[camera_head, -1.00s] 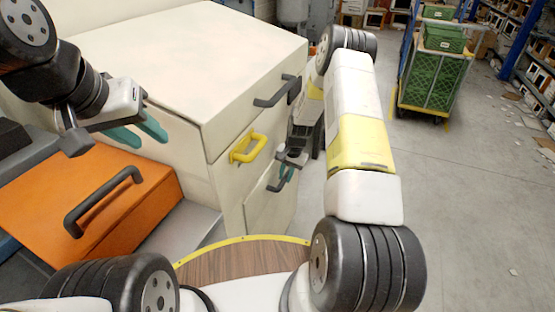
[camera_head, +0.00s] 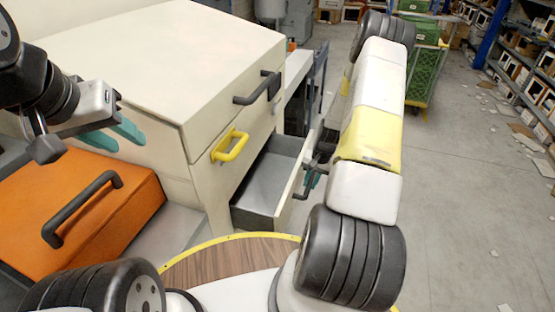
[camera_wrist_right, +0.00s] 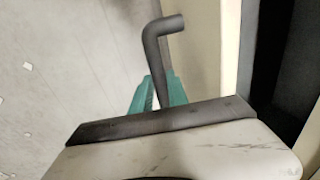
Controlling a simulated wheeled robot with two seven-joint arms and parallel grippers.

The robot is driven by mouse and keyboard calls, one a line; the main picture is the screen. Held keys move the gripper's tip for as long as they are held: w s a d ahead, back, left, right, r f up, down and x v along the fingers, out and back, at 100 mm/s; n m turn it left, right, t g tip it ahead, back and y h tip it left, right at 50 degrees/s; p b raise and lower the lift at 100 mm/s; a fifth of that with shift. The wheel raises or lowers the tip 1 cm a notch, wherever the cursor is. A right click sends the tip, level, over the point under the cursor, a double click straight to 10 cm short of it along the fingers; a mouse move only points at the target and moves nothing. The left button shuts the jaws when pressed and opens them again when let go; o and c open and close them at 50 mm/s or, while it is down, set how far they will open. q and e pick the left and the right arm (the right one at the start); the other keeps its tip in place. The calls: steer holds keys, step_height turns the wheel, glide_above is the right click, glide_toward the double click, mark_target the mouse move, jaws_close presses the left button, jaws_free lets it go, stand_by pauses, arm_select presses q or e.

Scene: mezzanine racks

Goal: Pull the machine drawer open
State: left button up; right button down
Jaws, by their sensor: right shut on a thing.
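The bottom drawer (camera_head: 289,198) of the white machine cabinet (camera_head: 185,65) stands partly open, and its grey, empty-looking inside shows in the head view. My right gripper (camera_head: 313,180) is at the drawer's outer face. In the right wrist view its teal fingers (camera_wrist_right: 158,93) are shut around the dark bar handle (camera_wrist_right: 163,45), whose bent upper end sticks out above them. The cabinet's other handles, a yellow one (camera_head: 230,146) and a dark one (camera_head: 257,90), are untouched. My left gripper (camera_head: 113,136) is open and empty, above the orange block (camera_head: 115,205) at the left.
The orange block has its own dark handle (camera_head: 82,209). Grey floor (camera_head: 455,180) lies free to the right of my right arm. A cart with green crates (camera_head: 424,75) stands behind, and shelving (camera_head: 525,70) runs along the far right.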

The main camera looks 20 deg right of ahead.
steer(key=s+d, duration=0.5)
steer(key=d, duration=0.3)
steer(key=shift+s, duration=0.25)
steer(key=c, duration=1.3)
jaws_free()
step_height(320, 180, up, 8)
steer(key=d, duration=0.1)
steer(key=shift+s+f, duration=0.15)
steer(key=shift+s, duration=0.2)
steer(key=shift+d, duration=0.1)
